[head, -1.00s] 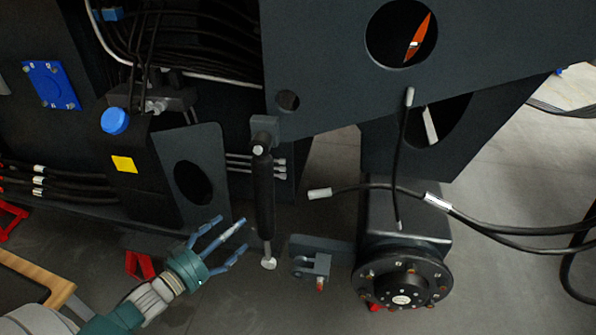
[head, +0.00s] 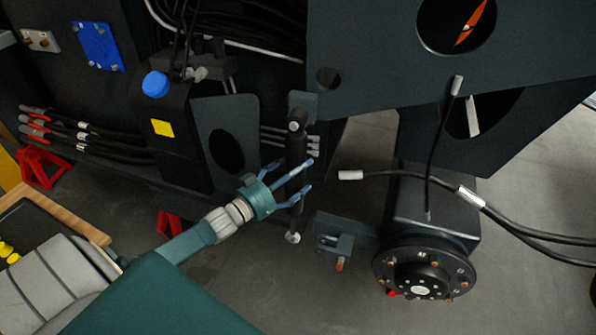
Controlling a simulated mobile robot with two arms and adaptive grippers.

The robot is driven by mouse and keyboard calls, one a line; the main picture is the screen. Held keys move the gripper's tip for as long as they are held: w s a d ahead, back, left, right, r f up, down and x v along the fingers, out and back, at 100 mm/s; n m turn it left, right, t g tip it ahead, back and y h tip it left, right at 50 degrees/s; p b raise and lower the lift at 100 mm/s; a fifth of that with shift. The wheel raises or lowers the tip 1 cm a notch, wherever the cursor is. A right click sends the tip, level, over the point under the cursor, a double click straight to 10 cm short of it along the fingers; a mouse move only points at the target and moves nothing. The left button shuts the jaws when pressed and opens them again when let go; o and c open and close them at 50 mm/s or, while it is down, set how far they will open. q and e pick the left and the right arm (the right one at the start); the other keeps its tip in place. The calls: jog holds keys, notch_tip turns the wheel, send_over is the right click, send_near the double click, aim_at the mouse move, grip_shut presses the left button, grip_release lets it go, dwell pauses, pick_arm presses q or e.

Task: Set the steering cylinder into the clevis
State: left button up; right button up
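The steering cylinder (head: 296,153) is a black, nearly upright tube hanging from a bracket on the chassis. Its bright rod end (head: 292,238) is at the bottom. The clevis (head: 336,244) is a grey fork on an arm of the axle, just right of the rod end and apart from it. My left gripper (head: 309,175) reaches in from the left, with its blue fingers spread at the lower part of the cylinder. The fingers cross the cylinder in the picture; whether they touch it cannot be told. My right gripper is not in view.
The wheel hub (head: 421,289) and axle stand right of the clevis. A loose hose (head: 396,174) with a silver end reaches toward the cylinder. A dark plate (head: 228,150) stands left of it. Red stands (head: 40,167) and a wooden-edged tray (head: 88,228) are at left.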

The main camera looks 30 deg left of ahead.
pick_arm(q)
jog(key=c, duration=1.7)
jog(key=d+n, duration=0.1)
jog(key=d+n+t+b, duration=0.1)
jog(key=d, duration=0.1)
jog(key=shift+w+d, duration=0.15)
jog(key=shift+w, duration=0.25)
jog(key=shift+w+d+r, duration=0.1)
jog(key=shift+d+r, duration=0.1)
jog(key=shift+d, duration=0.1)
jog(key=o, duration=1.7)
jog(key=v, duration=1.2)
jog(key=shift+f, duration=0.1)
